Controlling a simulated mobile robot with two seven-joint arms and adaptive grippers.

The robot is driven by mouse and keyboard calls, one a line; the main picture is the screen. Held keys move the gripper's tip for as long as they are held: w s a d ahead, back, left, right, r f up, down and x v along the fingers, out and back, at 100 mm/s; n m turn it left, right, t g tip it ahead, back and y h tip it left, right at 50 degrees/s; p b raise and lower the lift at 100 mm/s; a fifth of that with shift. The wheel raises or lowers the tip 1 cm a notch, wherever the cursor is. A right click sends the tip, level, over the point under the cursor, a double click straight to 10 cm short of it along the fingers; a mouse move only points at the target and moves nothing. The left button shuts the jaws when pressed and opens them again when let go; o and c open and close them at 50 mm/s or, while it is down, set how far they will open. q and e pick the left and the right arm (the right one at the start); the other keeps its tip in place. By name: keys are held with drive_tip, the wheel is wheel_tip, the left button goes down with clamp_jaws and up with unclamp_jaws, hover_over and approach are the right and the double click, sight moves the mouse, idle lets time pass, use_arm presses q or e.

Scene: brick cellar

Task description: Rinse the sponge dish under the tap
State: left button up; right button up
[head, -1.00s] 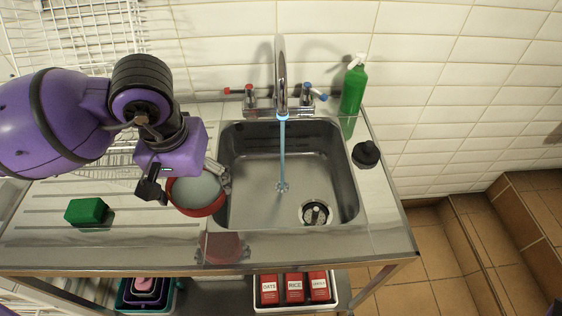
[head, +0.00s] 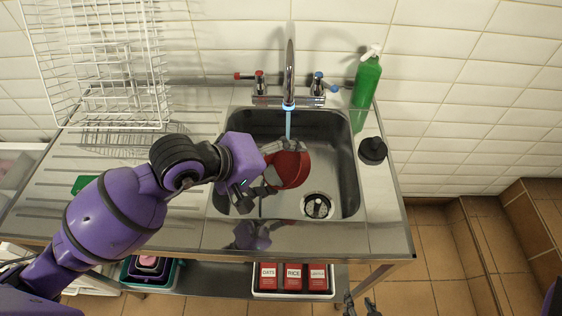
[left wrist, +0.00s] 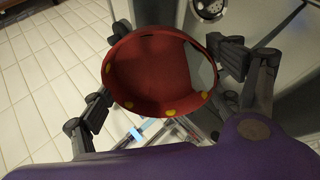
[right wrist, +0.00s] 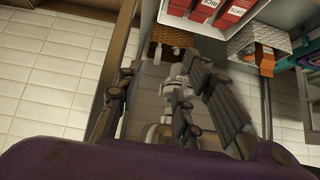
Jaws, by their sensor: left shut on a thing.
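The red dish (head: 291,170) is tilted over the left part of the sink basin (head: 345,180). My left gripper (head: 281,163) is shut on it, with fingers at its sides. In the left wrist view the dish (left wrist: 160,75) shows a dark red hollow and yellow dots along the rim. The tap (head: 290,62) runs a blue stream (head: 288,124) that comes down to the dish. My right gripper (head: 360,307) is low in front of the counter. Its fingers are apart and empty in the right wrist view (right wrist: 160,85).
A green block (head: 82,184) lies on the drainboard, partly behind my left arm. A green bottle (head: 366,82) and a black lidded thing (head: 372,150) stand right of the basin. A wire rack (head: 100,70) is at left. Red boxes (head: 293,276) sit on a shelf below.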

use_arm(q)
drive_tip(key=shift+w+f, duration=0.25)
drive_tip(key=shift+w, duration=0.05)
drive_tip(key=w+f+b, duration=0.2)
drive_tip(key=w+b, duration=0.1)
drive_tip(key=w, duration=0.3)
drive_tip(key=w+f+b, duration=0.2)
drive_tip(key=w+b, duration=0.1)
drive_tip(key=w, duration=0.3)
drive_tip(key=shift+w+f, duration=0.25)
drive_tip(key=shift+w, duration=0.05)
use_arm(e)
wheel_tip(320, 180, down, 6)
drive_tip(key=s+d, duration=0.1)
drive_tip(key=s, duration=0.1)
drive_tip(key=shift+g, duration=0.3)
drive_tip(key=shift+d, duration=0.1)
idle(5.3)
